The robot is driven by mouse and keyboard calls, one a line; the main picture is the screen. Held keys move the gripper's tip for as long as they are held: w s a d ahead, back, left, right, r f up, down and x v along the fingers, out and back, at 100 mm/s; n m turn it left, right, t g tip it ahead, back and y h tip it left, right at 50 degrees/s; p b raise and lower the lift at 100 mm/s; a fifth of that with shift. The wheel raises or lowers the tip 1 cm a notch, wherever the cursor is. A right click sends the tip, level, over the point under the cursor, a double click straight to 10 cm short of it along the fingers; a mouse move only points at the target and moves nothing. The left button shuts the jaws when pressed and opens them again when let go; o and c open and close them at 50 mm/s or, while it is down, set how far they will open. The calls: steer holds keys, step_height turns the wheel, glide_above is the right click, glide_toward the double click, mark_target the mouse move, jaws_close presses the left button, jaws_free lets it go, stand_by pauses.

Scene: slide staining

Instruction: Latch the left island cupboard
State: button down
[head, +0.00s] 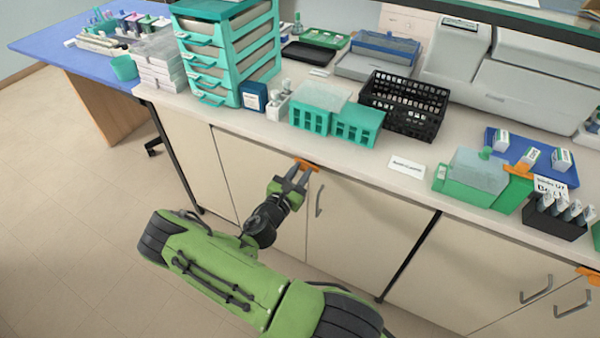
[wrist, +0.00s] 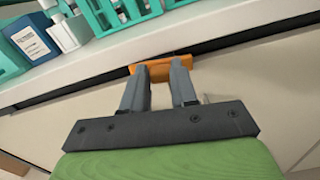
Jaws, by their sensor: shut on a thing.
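The left island cupboard has a left door (head: 245,165) and a right door (head: 365,220), which both look closed. An orange latch (head: 311,164) sits at the top of the doors near their seam, just under the countertop. It also shows in the wrist view (wrist: 161,71). My gripper (head: 298,173) reaches up to the latch from the front. In the wrist view its two grey fingers (wrist: 162,76) are shut on the latch, which partly hides behind them. A metal handle (head: 319,200) shows on the right door; the left door's handle is not visible.
The countertop (head: 350,162) overhangs just above my gripper. Teal racks (head: 335,120), a black basket (head: 405,98) and a teal drawer tower (head: 225,60) stand on it. Another orange latch (head: 588,272) is at the far right. The floor (head: 70,200) at left is clear.

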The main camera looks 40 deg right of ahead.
steer(key=m, duration=0.4)
steer(key=shift+s+f, duration=0.1)
steer(key=shift+s, duration=0.05)
steer(key=m+b, duration=0.1)
steer(key=m, duration=0.3)
steer(key=shift+f, duration=0.1)
steer(key=m+b, duration=0.1)
steer(key=m, duration=0.3)
steer(key=shift+s+f+m+b, duration=0.1)
steer(key=shift+f+m+b, duration=0.05)
steer(key=shift+m+b, duration=1.1)
steer(key=shift+m, duration=0.95)
steer(key=c, duration=0.9)
jaws_free()
